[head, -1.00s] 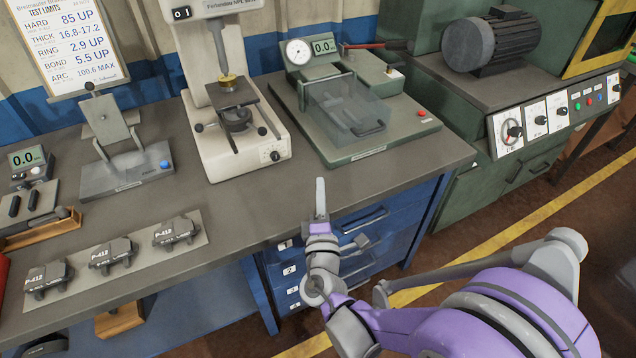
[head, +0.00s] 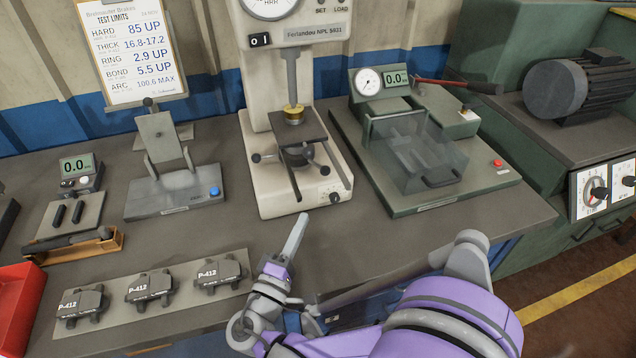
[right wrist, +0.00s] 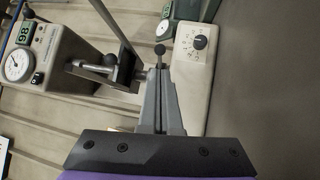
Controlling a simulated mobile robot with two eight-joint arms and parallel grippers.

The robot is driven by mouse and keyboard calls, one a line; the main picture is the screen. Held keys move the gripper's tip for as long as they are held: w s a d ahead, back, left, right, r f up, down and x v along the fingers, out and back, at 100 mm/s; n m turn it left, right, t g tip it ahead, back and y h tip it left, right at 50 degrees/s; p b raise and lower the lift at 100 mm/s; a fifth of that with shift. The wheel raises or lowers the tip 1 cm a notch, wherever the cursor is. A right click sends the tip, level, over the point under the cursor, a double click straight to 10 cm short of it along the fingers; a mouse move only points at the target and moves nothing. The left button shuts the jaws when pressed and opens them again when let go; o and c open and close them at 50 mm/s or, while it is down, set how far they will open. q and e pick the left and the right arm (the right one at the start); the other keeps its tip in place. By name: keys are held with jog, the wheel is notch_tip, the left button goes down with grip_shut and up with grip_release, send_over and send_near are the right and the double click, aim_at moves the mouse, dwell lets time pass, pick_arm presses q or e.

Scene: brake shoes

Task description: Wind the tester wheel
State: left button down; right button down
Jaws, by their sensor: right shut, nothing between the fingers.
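The hardness tester (head: 262,140) is a tall cream machine at the middle of the bench. Its tester wheel (head: 296,158) is a dark hub under the small table, with spokes ending in black ball knobs. One spoke points towards the front. My right gripper (head: 303,217) is shut and empty, its slim grey fingers pointing up towards the front of the tester base, just below that spoke in the head view. In the right wrist view the closed fingers (right wrist: 160,75) reach towards a black ball knob (right wrist: 160,49); contact cannot be told. My left gripper is not in view.
A green tester with a clear guard (head: 415,150) stands to the right, and a grey fixture with a blue button (head: 175,190) to the left. Several P-412 brake parts lie on a mat (head: 112,312) at the front left. The bench in front of the tester is mostly clear.

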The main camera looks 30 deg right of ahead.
aim_at(324, 175)
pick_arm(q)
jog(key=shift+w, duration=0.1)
pick_arm(e)
jog(key=x, duration=1.1)
